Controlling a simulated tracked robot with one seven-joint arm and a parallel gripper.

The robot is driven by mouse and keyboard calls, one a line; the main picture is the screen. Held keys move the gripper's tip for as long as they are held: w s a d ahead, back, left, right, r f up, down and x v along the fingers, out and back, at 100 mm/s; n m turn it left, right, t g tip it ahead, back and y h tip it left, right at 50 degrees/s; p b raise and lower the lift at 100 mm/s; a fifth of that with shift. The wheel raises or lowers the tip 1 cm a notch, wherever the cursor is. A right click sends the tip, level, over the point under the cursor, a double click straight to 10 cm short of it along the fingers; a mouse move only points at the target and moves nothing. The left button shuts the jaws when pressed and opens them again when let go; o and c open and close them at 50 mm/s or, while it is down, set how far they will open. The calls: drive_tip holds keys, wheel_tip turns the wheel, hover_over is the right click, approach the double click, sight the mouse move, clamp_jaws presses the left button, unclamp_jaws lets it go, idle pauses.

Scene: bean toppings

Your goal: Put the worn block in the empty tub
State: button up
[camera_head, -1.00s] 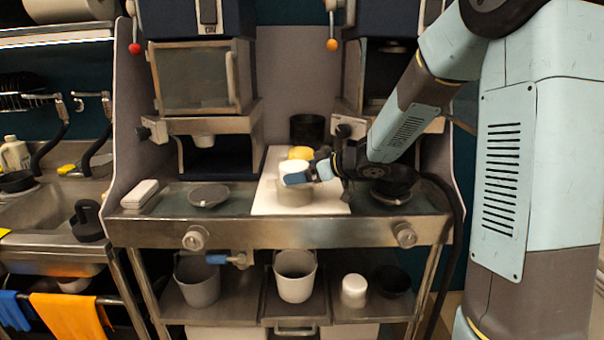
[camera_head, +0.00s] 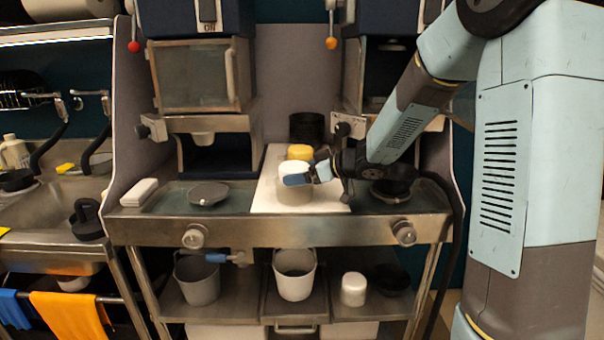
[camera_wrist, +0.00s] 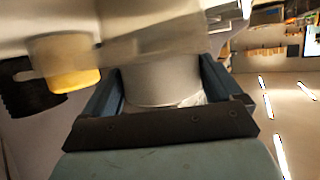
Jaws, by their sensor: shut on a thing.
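My gripper (camera_head: 296,180) is shut on a pale cylindrical container (camera_head: 295,192) with a white top, at the white board on the counter. In the wrist view the container's grey side (camera_wrist: 160,82) fills the space between my two blue fingers. I cannot tell whether it touches the board. A white rectangular block (camera_head: 139,192) lies at the left end of the counter; its wear is too small to make out. On the lower shelf stand a grey tub (camera_head: 198,283) and a white tub (camera_head: 294,282). The white tub's visible inside looks empty; the grey tub's bottom is hidden.
A yellow-topped container (camera_head: 300,152) stands just behind the held one, with a dark pot (camera_head: 307,128) farther back. A round grey plate (camera_head: 208,193) lies left of the white board (camera_head: 265,203). A small white container (camera_head: 353,289) and a dark bowl (camera_head: 389,279) share the lower shelf.

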drive_tip(key=shift+f, duration=0.1)
drive_tip(key=o, duration=1.2)
drive_tip(key=shift+c, duration=0.2)
drive_tip(key=v, duration=1.3)
drive_tip(key=shift+s+d, duration=0.2)
drive_tip(key=shift+d, duration=0.15)
